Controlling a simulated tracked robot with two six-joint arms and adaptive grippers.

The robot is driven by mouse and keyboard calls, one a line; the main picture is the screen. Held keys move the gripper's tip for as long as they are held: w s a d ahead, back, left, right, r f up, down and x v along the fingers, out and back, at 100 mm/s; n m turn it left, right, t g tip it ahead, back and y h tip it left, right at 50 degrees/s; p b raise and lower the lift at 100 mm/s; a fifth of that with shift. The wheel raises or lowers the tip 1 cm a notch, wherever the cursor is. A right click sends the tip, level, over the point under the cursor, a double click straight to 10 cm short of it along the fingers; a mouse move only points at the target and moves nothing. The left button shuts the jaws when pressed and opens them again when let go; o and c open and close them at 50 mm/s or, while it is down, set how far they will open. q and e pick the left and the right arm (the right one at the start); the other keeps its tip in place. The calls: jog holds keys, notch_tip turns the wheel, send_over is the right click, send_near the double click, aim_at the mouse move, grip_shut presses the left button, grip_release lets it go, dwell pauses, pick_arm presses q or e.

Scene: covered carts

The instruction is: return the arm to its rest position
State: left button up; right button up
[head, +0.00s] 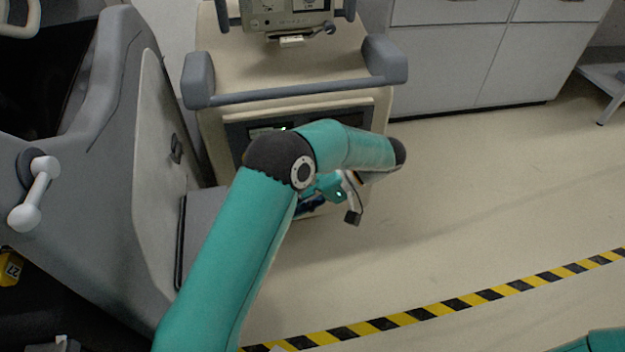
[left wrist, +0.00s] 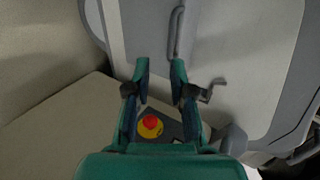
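My left arm (head: 228,255) is teal with dark joints. In the head view it rises from the bottom left, bends at its elbow, and reaches in front of the beige cart. My left gripper is mostly hidden behind the forearm there. In the left wrist view my left gripper (left wrist: 161,72) has its two fingers apart, with nothing held between them. A grey panel with a handle (left wrist: 176,35) lies beyond the fingertips. Only a teal piece of my right arm (head: 598,341) shows at the bottom right corner; its gripper is out of view.
The beige cart (head: 352,68) has a grey push bar (head: 297,91). A large grey machine (head: 118,85) stands on the left. A red button on yellow (left wrist: 150,124) is close beside the left gripper. Cabinets (head: 447,66) line the back. The floor to the right is clear, crossed by striped tape (head: 440,308).

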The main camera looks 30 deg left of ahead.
pick_arm(q)
jog(key=s+d+f+m+t+h, duration=0.1)
jog(key=s+d+f+m+h, duration=0.1)
jog(key=f, duration=0.5)
jog(key=s+d+f+m+h, duration=0.2)
jog(key=s+f+m+h, duration=0.1)
jog(key=f, duration=0.4)
jog(key=s+d+f+m+t+h, duration=0.1)
jog(key=s+d+f+t+h, duration=0.65)
jog(key=s+d+f, duration=0.3)
notch_tip(320, 180, up, 27)
jog(key=a+p, duration=0.1)
jog(key=p, duration=2.6)
jog(key=shift+w, duration=0.1)
